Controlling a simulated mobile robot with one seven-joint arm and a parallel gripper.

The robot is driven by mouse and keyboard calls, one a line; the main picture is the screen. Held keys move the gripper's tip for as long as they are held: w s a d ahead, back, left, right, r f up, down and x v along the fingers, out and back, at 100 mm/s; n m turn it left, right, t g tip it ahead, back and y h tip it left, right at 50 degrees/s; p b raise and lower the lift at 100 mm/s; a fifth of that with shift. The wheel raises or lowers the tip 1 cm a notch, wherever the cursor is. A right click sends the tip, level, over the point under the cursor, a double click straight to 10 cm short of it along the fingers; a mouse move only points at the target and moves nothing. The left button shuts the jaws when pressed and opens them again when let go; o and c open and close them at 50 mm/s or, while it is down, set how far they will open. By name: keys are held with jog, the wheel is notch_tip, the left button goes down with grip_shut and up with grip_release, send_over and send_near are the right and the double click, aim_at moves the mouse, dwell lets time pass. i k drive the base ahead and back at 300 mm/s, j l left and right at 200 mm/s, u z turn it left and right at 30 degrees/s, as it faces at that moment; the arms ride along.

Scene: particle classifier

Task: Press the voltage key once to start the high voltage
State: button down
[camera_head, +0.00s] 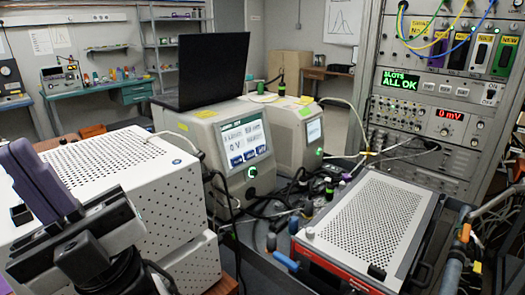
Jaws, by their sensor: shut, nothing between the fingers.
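The particle classifier (213,175) is a pale beige box in the middle of the view, with a lit touchscreen (244,143) on its front. The screen reads "0 V" at its lower left and has a row of blue keys (243,156) along the bottom. The key labels are too small to read, so I cannot tell which one is the voltage key. A green-lit round button (252,172) sits below the screen. My gripper (24,150), with purple fingers, is at the lower left. It is shut, empty and well apart from the screen.
A white perforated box (125,165) stands between my gripper and the classifier. A black laptop (212,72) sits on top of the classifier. Cables (275,210) run in front of it. A red-edged perforated unit (370,225) is at right, before an instrument rack (440,110).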

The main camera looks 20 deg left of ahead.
aim_at(261, 149)
jog(key=u, duration=1.7)
jog(key=k+l, duration=0.15)
jog(key=l, duration=0.25)
jog(key=k+l, duration=0.1)
jog(key=l, duration=0.35)
jog(key=k+l, duration=0.15)
jog(key=l, duration=0.25)
